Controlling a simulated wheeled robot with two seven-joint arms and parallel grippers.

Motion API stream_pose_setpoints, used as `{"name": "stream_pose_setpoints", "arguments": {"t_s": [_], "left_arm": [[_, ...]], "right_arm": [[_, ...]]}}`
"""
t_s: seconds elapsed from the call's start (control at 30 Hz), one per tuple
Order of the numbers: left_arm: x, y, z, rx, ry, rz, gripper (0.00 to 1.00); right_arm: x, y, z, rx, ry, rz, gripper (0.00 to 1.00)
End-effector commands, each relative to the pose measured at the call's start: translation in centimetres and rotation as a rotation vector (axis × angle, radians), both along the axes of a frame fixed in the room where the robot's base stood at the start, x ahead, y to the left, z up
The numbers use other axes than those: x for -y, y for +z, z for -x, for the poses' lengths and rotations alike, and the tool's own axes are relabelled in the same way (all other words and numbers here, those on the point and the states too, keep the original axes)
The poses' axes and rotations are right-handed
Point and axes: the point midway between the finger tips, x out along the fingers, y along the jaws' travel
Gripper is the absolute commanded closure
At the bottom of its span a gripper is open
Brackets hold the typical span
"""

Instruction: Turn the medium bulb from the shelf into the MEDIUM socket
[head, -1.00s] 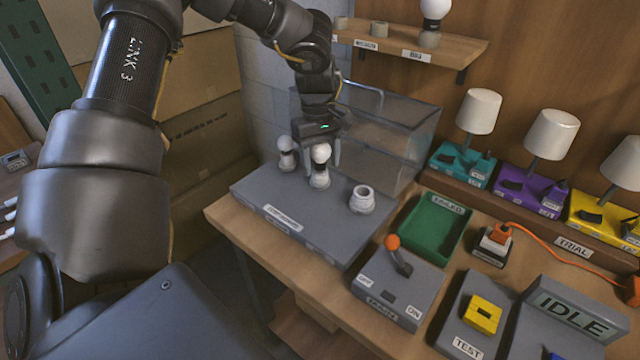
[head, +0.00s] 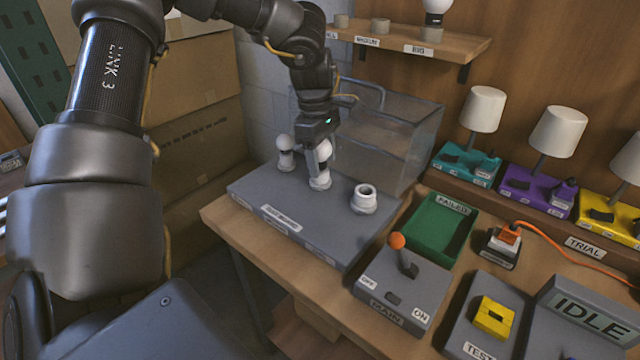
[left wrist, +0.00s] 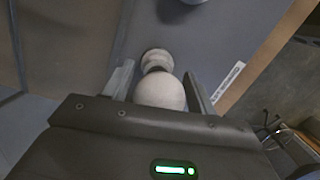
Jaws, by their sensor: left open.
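A grey socket block (head: 300,225) holds three sockets in a row. A white bulb (head: 326,150) stands upright in the middle socket (head: 319,184). My left gripper (head: 320,168) points down over this bulb, and one finger partly hides it in the head view. In the left wrist view the bulb's round globe (left wrist: 159,92) lies between the two open fingers, with small gaps at the sides. Another bulb (head: 286,142) stands in the left socket. The right socket (head: 364,198) is empty. On the shelf (head: 455,42), the stand labelled MEDIUM (head: 380,26) is empty. My right gripper is out of view.
A clear bin (head: 385,150) stands close behind the block. A big bulb (head: 437,8) sits on the shelf's BIG stand. A green FAILED tray (head: 438,228) and a switch box with an orange-knobbed lever (head: 398,242) are to the right. Three lamps stand further right.

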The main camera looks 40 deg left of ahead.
Motion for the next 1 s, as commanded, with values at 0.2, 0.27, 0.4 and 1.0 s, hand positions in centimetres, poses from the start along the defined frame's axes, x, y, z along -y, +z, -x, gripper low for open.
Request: {"name": "stream_pose_setpoints", "arguments": {"t_s": [0.2, 0.27, 0.4, 1.0], "left_arm": [[0.0, -0.2, -0.1, 0.002, 0.174, 0.000, 0.43], [0.0, -0.2, -0.1, 0.001, 0.209, 0.000, 0.43], [0.0, 0.0, -0.1, 0.001, 0.253, -0.001, 0.43], [-0.1, -0.3, -0.3, 0.002, 0.620, 0.000, 0.43]], "right_arm": [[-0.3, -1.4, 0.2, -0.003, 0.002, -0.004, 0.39], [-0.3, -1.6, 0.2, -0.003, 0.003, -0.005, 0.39], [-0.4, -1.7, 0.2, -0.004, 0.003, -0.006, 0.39], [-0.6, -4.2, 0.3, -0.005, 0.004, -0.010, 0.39]]}}
